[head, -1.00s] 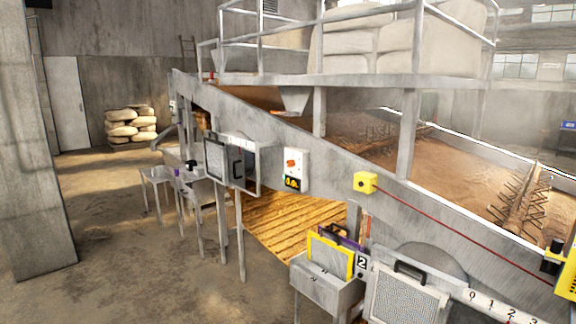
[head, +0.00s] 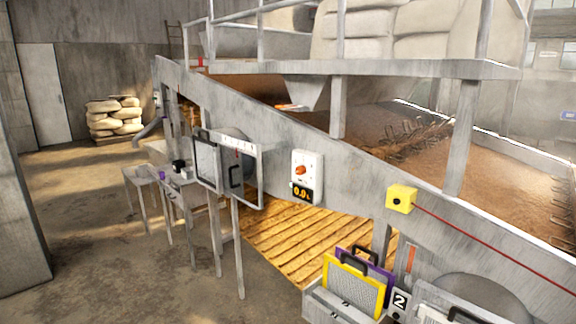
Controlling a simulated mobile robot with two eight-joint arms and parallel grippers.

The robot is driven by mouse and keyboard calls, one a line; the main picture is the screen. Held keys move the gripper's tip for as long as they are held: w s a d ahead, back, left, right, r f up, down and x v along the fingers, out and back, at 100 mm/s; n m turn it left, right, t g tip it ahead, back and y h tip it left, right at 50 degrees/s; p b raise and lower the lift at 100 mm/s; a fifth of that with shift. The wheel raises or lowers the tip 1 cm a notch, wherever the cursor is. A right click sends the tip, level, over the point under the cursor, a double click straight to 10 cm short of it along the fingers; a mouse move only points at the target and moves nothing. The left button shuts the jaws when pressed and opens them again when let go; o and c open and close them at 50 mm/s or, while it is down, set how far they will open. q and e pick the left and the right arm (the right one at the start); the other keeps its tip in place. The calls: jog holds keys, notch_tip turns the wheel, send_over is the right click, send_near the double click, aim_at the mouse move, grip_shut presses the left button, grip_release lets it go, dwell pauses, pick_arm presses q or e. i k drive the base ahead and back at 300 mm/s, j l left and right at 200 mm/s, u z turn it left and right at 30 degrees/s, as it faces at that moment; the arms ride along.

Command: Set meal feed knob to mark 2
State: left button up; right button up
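An orange knob (head: 300,170) sits on a white control plate (head: 314,162) fixed to the grey side wall of the sloped machine, right of the picture's middle. Small marks ring the knob, but they are too small to read, so I cannot tell its setting. A black display (head: 301,193) below the knob shows orange digits that look like 0.0 with a small sign after them. Neither of my grippers is in view.
A yellow box (head: 401,199) with a red cord is on the machine wall. Framed screens (head: 353,285) stand in a rack in front, beside a "2" plate (head: 399,303). Small tables (head: 140,177) stand left. Open floor (head: 110,235) lies at left.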

aim_at(301, 170)
jog(key=i+j, duration=0.2)
jog(key=i, duration=0.25)
jog(key=i+j, duration=0.2)
jog(key=i, duration=0.25)
jog(key=i+j, duration=0.2)
jog(key=i, duration=0.3)
